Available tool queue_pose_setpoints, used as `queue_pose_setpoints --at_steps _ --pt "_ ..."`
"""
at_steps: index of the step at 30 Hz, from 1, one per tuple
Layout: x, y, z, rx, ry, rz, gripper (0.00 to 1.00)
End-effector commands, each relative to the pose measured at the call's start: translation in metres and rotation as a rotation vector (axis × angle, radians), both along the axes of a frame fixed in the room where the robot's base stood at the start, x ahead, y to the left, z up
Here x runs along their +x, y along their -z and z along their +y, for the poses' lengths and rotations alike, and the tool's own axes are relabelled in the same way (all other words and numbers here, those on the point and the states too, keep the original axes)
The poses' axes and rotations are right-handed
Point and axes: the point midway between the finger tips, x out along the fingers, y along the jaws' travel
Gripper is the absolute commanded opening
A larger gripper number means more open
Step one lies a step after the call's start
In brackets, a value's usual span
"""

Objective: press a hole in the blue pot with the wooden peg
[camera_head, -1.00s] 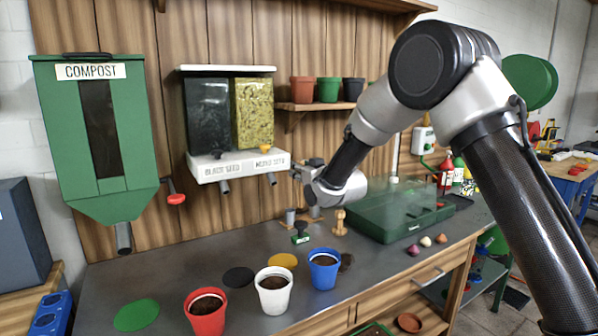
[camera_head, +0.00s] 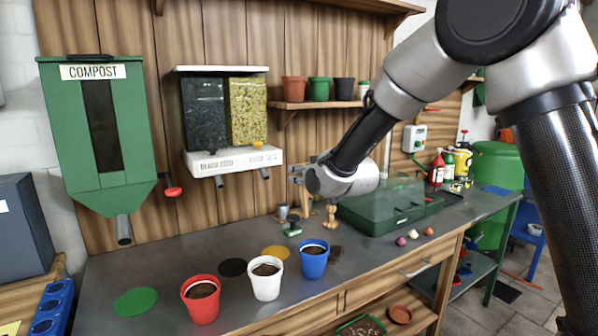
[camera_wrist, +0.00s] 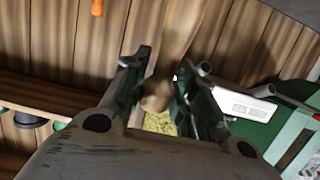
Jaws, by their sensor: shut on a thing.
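The blue pot (camera_head: 314,262) stands upright on the bench, filled with dark soil whose surface shows no clear hole. My gripper (camera_head: 297,174) is above the back of the bench, behind and above the blue pot. It is shut on the wooden peg (camera_head: 305,199), which appears to hang below the fingers; its lower end is hard to make out. In the wrist view, the peg (camera_wrist: 180,40) shows as a blurred wooden shape between the fingers (camera_wrist: 165,88). My wrist hides part of the wall behind.
A white pot (camera_head: 266,283) and red pot (camera_head: 201,305) stand left of the blue one. A turned wooden piece (camera_head: 331,214), green stamp (camera_head: 293,229) and grey cylinder (camera_head: 282,211) are behind it. A green case (camera_head: 385,208) is right; the seed dispenser (camera_head: 232,163) hangs left.

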Motion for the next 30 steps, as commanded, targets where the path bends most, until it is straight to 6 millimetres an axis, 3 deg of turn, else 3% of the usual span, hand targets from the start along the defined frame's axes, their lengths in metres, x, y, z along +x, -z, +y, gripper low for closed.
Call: queue_pose_setpoints --at_steps 6,9,30 --pt "-0.045 -0.001 -0.010 -0.040 -0.012 0.067 0.04" --pt "-0.056 0.001 -0.013 -0.052 -0.016 0.085 0.04" --pt "-0.059 0.059 -0.014 -0.056 -0.016 0.092 0.04"
